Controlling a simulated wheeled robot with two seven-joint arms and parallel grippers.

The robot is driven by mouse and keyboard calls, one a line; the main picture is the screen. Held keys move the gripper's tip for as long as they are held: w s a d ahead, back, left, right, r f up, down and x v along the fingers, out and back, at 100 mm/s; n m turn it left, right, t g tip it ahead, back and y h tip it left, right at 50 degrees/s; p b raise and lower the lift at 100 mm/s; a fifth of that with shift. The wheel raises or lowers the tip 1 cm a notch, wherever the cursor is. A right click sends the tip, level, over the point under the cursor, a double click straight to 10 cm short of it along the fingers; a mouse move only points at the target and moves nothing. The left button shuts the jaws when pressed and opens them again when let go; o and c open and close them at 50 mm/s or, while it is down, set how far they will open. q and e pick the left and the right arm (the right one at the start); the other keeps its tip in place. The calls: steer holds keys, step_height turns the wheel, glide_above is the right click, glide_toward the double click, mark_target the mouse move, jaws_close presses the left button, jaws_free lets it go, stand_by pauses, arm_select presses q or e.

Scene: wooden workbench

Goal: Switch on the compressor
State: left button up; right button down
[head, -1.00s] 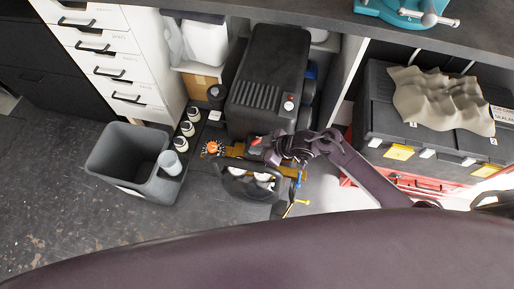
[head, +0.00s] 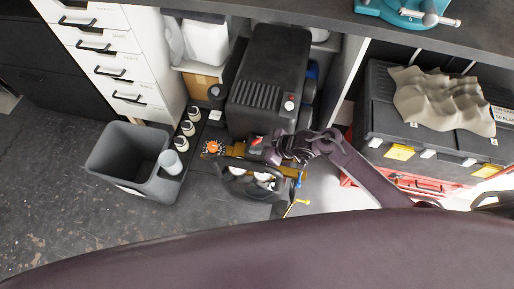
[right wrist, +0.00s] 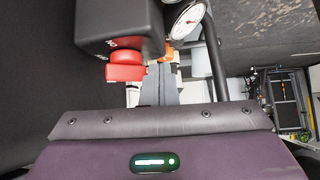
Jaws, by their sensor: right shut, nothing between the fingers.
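The compressor (head: 268,75) is a large black unit standing under the bench, with a ribbed top and a small red button on it. Its red switch (head: 256,141) is at the near end, beside my right gripper (head: 268,153). In the right wrist view, the red switch (right wrist: 125,67) sticks out under a black housing (right wrist: 120,25) with small white lettering, partly cut off. My right gripper's fingers (right wrist: 158,82) are shut and empty, just right of the switch; whether they touch it I cannot tell. My left gripper is not in view.
A white-faced gauge (right wrist: 188,20) and a dark tube are close to the fingers. An orange knob (head: 212,147) is left of the gripper. A grey bin (head: 112,150) is further left, and a dark toolbox (head: 400,125) stands right. Bare floor lies at left.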

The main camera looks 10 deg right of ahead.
steer(key=shift+w+d, duration=0.1)
steer(key=shift+w+d, duration=0.45)
steer(key=shift+w, duration=0.1)
steer(key=shift+w+d+r, duration=0.1)
steer(key=shift+w, duration=0.05)
steer(key=shift+d, duration=0.15)
steer(key=s+a+v, duration=0.1)
steer(key=v, duration=0.6)
steer(key=shift+r+p, duration=0.25)
steer(key=shift+p, duration=0.15)
steer(key=shift+d, duration=0.15)
